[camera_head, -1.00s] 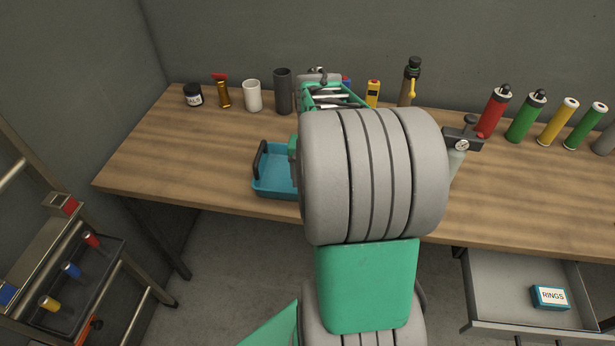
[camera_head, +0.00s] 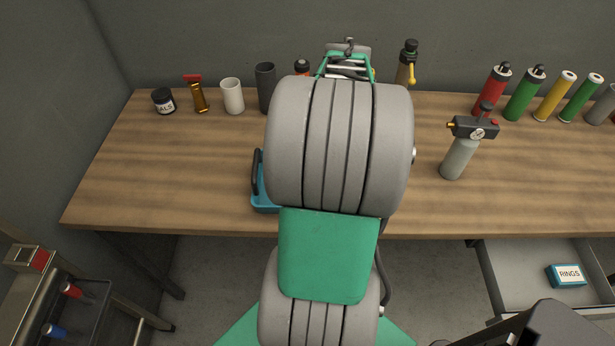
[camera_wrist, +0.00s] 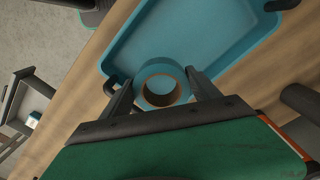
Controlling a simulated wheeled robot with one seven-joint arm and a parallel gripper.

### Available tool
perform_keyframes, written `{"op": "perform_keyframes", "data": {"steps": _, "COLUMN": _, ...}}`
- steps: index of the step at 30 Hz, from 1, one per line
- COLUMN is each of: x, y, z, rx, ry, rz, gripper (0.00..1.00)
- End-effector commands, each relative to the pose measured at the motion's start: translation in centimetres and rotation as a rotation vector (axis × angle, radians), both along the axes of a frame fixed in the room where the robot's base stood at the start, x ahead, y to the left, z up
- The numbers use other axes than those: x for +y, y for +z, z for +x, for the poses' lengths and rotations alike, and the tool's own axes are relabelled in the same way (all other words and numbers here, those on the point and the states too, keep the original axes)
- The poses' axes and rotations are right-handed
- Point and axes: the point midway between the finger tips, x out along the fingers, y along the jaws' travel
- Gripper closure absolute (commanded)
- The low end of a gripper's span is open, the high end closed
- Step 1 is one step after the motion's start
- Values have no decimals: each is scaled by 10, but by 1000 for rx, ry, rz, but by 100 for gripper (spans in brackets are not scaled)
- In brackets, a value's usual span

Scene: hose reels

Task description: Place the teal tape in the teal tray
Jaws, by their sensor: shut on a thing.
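In the wrist view the teal tape (camera_wrist: 160,67) is a ring with a brown inner core. My gripper (camera_wrist: 158,78) is shut on it, one dark finger on each side. The tape shows against the near end of the teal tray (camera_wrist: 200,32), a shallow blue-teal tray with dark handles. Whether the tape touches the tray floor I cannot tell. In the head view only the left part of the tray (camera_head: 264,203) shows on the bench, with a dark handle.
On the wooden bench (camera_head: 170,175), a jar (camera_head: 163,101), an amber bottle, a white cup (camera_head: 232,96) and a dark cylinder stand at the back left. A gauge-topped canister (camera_head: 460,157) stands right of my arm. Coloured cylinders line the back right. A drawer (camera_head: 520,270) below stands open.

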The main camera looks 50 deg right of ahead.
Motion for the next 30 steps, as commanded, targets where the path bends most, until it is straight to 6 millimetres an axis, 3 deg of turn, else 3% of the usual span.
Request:
{"op": "perform_keyframes", "data": {"steps": 3, "x": -1, "y": -26, "z": -5, "rx": 4, "ry": -11, "rz": 7, "gripper": 72}}
{"op": "perform_keyframes", "data": {"steps": 13, "x": -4, "y": -83, "z": -7, "rx": 3, "ry": -19, "rz": 6, "gripper": 72}}
{"op": "perform_keyframes", "data": {"steps": 25, "x": -4, "y": -95, "z": -5, "rx": 1, "ry": -15, "rz": 1, "gripper": 72}}
{"op": "perform_keyframes", "data": {"steps": 26, "x": -4, "y": -95, "z": -5, "rx": 1, "ry": -15, "rz": 2, "gripper": 29}}
{"op": "perform_keyframes", "data": {"steps": 30, "x": -4, "y": -94, "z": -5, "rx": 1, "ry": -15, "rz": 2, "gripper": 17}}
